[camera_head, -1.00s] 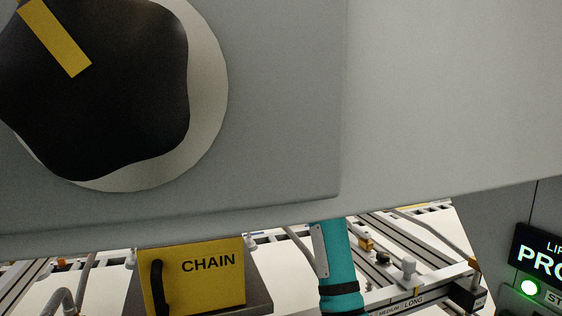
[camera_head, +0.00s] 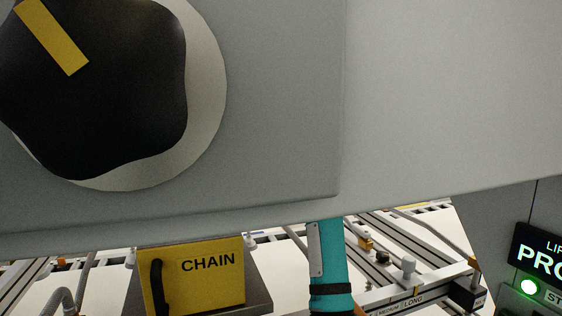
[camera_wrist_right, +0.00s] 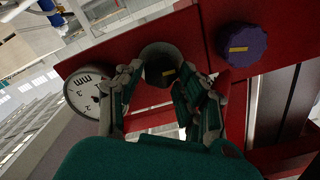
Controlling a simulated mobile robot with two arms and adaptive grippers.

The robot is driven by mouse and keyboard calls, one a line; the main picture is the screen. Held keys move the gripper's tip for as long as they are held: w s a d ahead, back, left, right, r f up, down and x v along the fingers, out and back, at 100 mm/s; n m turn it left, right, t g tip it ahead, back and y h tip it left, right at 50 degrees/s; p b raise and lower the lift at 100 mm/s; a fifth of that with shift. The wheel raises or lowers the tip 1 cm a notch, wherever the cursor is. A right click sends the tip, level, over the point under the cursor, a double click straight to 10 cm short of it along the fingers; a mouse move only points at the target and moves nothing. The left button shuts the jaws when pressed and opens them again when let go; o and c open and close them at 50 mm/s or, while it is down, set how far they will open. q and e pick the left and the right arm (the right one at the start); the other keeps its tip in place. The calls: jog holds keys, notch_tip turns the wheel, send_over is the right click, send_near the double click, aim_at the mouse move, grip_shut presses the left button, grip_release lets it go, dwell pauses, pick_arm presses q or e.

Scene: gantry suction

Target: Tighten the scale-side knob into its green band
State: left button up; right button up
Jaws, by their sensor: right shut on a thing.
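The scale-side knob (camera_wrist_right: 159,66) is dark and round with a yellow mark, set on a red beam beside a white round dial (camera_wrist_right: 88,92) in the right wrist view. My right gripper (camera_wrist_right: 162,77) has its fingers on both sides of this knob and is shut on it. The fingers cover parts of the knob's rim. I cannot make out a green band. In the head view the right gripper is hidden; only a teal arm section (camera_head: 331,262) shows. My left gripper is in neither current view.
A second, purple knob (camera_wrist_right: 242,45) with a yellow mark sits right of the gripper on the red beam (camera_wrist_right: 222,18). In the head view a large black knob (camera_head: 110,100) on a grey panel (camera_head: 270,100) fills the upper left. A yellow CHAIN box (camera_head: 205,280) is below.

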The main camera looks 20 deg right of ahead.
jog(key=shift+m, duration=1.1)
jog(key=o, duration=0.9)
jog(key=s, duration=1.2)
jog(key=shift+d, duration=0.25)
jog(key=shift+o, duration=0.3)
